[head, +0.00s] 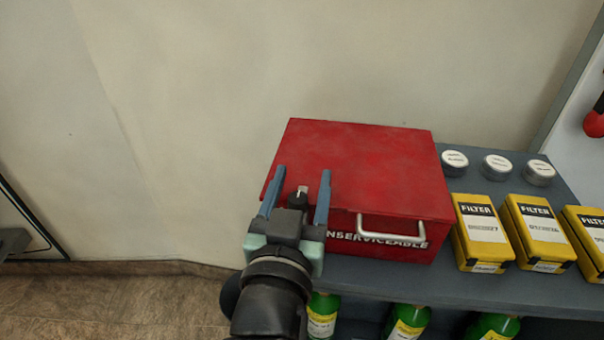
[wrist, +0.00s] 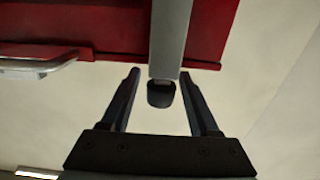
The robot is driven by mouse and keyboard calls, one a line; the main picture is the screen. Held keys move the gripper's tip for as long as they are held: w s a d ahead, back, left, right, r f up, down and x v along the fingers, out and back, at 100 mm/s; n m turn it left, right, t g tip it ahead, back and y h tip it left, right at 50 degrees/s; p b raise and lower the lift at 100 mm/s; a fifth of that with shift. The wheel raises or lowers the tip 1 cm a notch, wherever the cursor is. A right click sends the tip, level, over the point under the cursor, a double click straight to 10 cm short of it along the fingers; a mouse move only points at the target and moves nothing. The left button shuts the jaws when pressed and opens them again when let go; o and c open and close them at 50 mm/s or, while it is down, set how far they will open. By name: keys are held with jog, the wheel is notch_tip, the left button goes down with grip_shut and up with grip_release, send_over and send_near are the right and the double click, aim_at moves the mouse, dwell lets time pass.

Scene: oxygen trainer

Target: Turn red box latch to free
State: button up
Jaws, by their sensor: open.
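The red box (head: 360,160), marked "UNSERVICEABLE", sits on the left end of a grey shelf, lid down. In the wrist view its red face (wrist: 80,25) fills the top. The latch, a grey bar with a black end (wrist: 170,40), runs down over the box edge in the wrist view. In the head view only a small pale and dark part of it (head: 301,190) shows between my fingers. My gripper (head: 303,170) is open at the box's front left. In the wrist view my fingers (wrist: 160,72) stand either side of the latch's black end, with visible gaps.
A silver handle (head: 392,230) sticks out of the box front, right of my gripper. Yellow filter boxes (head: 482,232) and round tins (head: 497,166) stand right of the box on the shelf (head: 440,285). Green bottles (head: 408,322) are below. The left side is free floor.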

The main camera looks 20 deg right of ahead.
jog(key=shift+w+d, duration=0.1)
jog(key=shift+w, duration=0.15)
grip_shut()
